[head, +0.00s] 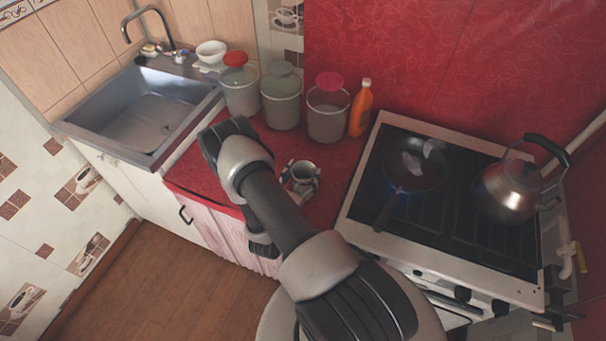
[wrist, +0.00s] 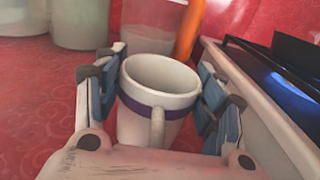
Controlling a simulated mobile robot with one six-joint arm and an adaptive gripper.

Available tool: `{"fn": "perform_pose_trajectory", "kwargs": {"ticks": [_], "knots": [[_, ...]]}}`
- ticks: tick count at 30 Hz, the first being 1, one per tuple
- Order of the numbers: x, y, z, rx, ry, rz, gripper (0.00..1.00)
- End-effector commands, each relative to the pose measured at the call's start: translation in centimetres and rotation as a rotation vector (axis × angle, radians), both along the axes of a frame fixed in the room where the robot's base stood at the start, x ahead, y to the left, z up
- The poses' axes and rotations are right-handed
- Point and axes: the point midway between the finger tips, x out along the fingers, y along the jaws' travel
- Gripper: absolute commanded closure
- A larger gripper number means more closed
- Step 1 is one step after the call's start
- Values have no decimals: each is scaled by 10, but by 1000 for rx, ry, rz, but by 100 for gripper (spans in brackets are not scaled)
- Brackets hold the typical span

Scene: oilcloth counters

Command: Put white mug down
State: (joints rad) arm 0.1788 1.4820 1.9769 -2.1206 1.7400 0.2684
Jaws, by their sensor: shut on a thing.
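The white mug (wrist: 150,118) has a purple band below its rim and its handle faces the wrist camera. My gripper (wrist: 155,100) is shut on it, with a finger pad on each side. In the head view the mug (head: 303,172) is upright at my gripper (head: 301,180), over the red counter (head: 330,197) to the left of the stove. The mug's base is partly hidden, so I cannot tell whether it touches the counter.
Several lidded jars (head: 282,97) and an orange bottle (head: 361,108) stand behind the mug. The stove (head: 360,200) is to the right, with a pan (head: 410,165) and a kettle (head: 508,188). A sink (head: 145,110) is at the left. Some red counter around the mug is clear.

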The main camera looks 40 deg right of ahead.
Motion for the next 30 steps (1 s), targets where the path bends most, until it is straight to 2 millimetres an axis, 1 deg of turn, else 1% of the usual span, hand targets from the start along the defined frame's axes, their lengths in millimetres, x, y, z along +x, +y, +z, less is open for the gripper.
{"fn": "perform_pose_trajectory", "kwargs": {"ticks": [4,5,13,14,23,26,27,30], "knots": [[0,0,-4,-1,0,0,74],[0,0,-4,0,0,0,36],[0,0,-3,0,0,0,18],[0,0,-3,0,0,0,17],[0,0,-3,0,0,0,17],[0,0,0,0,0,0,17],[0,1,2,1,1,1,17],[-5,17,1,2,3,6,17]]}}
